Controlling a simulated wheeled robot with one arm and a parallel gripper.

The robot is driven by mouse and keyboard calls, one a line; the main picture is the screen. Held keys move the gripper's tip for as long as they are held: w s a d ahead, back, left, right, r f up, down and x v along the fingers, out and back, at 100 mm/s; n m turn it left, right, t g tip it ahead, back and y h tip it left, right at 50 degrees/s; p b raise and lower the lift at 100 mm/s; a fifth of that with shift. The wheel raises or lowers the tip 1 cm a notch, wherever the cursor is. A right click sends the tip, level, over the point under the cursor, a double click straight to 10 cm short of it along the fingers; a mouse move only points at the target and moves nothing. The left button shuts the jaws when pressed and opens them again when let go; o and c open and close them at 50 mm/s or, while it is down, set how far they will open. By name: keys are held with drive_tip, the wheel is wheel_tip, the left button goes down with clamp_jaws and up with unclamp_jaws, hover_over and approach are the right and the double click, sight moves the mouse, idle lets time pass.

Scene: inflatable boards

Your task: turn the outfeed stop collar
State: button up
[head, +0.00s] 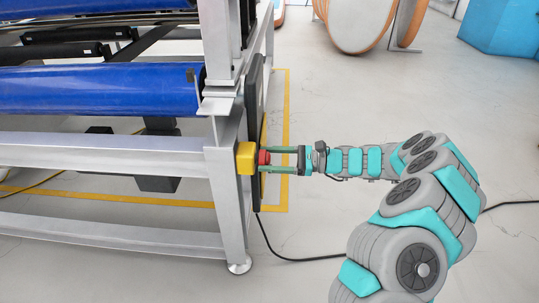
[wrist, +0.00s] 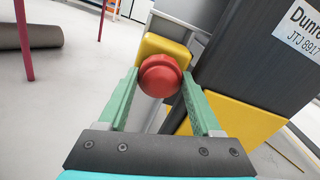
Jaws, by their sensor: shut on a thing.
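The red stop collar (head: 264,158) sits on the front of a yellow box (head: 245,158) fixed to the machine's near corner post. In the wrist view the red collar (wrist: 160,76) is round and stands out from the yellow box (wrist: 165,46) behind it. My gripper (head: 268,159) reaches in from the right in the head view, its green fingers on either side of the collar. In the wrist view my gripper (wrist: 160,84) has its fingertips against the collar's left and right sides, shut on it. Which way the collar is turned cannot be told.
The metal frame (head: 226,180) with blue rollers (head: 100,90) fills the left. A dark panel (wrist: 255,60) stands close to the right of the fingers in the wrist view. A black cable (head: 290,258) lies on the floor. Open floor lies to the right.

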drive_tip(key=shift+m, duration=0.3)
drive_tip(key=o, duration=1.4)
drive_tip(key=d, duration=0.7)
drive_tip(key=shift+s+d+b, duration=0.15)
drive_tip(key=shift+d+b, duration=0.2)
drive_tip(key=shift+b, duration=0.05)
